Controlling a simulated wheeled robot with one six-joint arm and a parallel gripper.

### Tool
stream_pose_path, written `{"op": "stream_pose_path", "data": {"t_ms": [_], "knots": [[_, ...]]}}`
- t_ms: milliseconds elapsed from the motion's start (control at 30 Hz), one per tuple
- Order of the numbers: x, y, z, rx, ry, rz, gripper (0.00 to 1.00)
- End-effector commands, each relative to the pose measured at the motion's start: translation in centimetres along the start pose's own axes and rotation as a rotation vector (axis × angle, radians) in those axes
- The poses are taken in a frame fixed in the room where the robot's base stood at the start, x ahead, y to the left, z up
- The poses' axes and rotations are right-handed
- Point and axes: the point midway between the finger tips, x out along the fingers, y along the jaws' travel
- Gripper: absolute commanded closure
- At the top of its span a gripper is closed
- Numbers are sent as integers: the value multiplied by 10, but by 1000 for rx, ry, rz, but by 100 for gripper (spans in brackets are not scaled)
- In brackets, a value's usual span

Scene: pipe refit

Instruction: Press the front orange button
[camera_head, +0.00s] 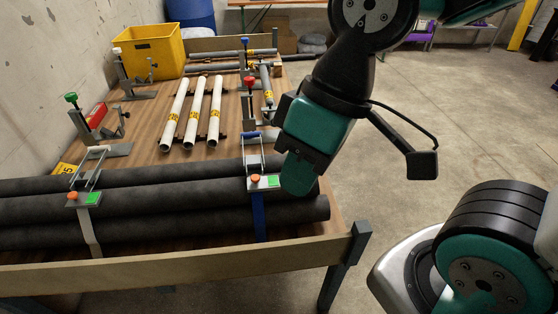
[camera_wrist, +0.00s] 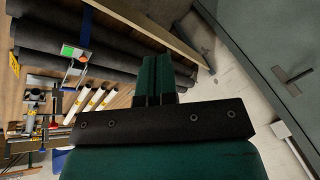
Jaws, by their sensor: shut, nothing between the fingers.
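Two strap clamps lie across the dark pipes. The left clamp has an orange button (camera_head: 72,196) beside a green square on a pale strap. The right clamp has an orange button (camera_head: 254,178) beside a green square on a blue strap. My gripper (camera_head: 297,180) is shut and empty, pointing down just right of the right clamp, over the pipes' right end; I cannot tell whether it touches them. In the wrist view the shut fingers (camera_wrist: 155,78) point up the picture. One orange button (camera_wrist: 85,57) and its green square show left of them there.
The dark pipes (camera_head: 150,212) lie along the front of the wooden table (camera_head: 140,145). White pipes (camera_head: 194,110) lie behind them. A red-topped upright clamp (camera_head: 249,105) stands behind the right strap clamp. A yellow crate (camera_head: 150,50) is at the back left. Floor right of the table is open.

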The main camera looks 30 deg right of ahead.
Motion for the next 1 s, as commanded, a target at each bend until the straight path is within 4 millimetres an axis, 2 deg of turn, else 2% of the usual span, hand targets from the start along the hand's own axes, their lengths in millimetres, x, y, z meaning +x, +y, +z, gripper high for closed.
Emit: {"op": "stream_pose_path", "data": {"t_ms": [400, 467, 567, 667, 800, 900, 1000], "knots": [[1, 1, -2, -4, 5, 0, 100], [4, 5, -10, -15, 19, 0, 100], [15, 22, -35, -63, 73, 7, 100], [36, 54, -76, -148, 165, 41, 100], [76, 119, -132, -304, 303, 161, 100], [105, 167, -159, -420, 371, 280, 100], [131, 210, -174, -526, 408, 401, 100]]}}
